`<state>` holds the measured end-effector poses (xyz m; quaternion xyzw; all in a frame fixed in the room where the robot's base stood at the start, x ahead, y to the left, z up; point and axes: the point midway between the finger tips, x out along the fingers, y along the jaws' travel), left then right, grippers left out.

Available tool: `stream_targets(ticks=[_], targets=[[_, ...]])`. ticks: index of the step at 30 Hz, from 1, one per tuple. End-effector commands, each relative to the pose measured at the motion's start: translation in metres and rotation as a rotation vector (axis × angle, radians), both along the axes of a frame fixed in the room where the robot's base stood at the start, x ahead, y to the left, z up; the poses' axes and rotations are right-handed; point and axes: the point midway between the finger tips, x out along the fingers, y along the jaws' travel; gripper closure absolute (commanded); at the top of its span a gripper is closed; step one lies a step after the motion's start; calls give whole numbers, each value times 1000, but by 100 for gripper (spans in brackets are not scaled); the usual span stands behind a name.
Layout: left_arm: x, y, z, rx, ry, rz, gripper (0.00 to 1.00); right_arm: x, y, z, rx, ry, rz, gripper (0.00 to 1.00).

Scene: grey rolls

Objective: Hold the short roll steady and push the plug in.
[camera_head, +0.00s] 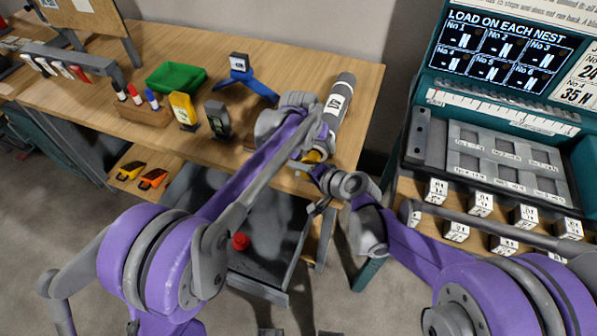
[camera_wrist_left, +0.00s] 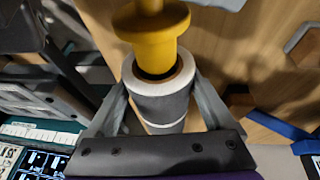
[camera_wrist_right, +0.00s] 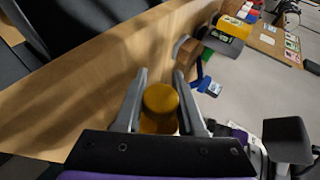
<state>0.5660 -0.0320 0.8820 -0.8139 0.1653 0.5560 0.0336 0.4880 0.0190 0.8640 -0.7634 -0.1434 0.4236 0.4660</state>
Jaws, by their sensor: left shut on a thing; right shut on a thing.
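A grey roll with a white end rim lies in my left gripper (camera_head: 316,140); in the left wrist view the roll (camera_wrist_left: 163,108) is between the two fingers. The plug's depth inside is hidden.
The wooden table (camera_head: 350,150) carries a green bin (camera_head: 176,78), a yellow device (camera_head: 183,109), a dark device (camera_head: 217,118) and a blue stand (camera_head: 245,78). A teal load station (camera_head: 500,120) with several white cubes stands on the right.

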Motion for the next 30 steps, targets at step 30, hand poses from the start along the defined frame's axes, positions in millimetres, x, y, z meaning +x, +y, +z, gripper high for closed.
stream_targets(ticks=[30], targets=[[0, 0, 0, 0, 0, 0, 87, 25, -8, 0, 0, 0, -1, 100]])
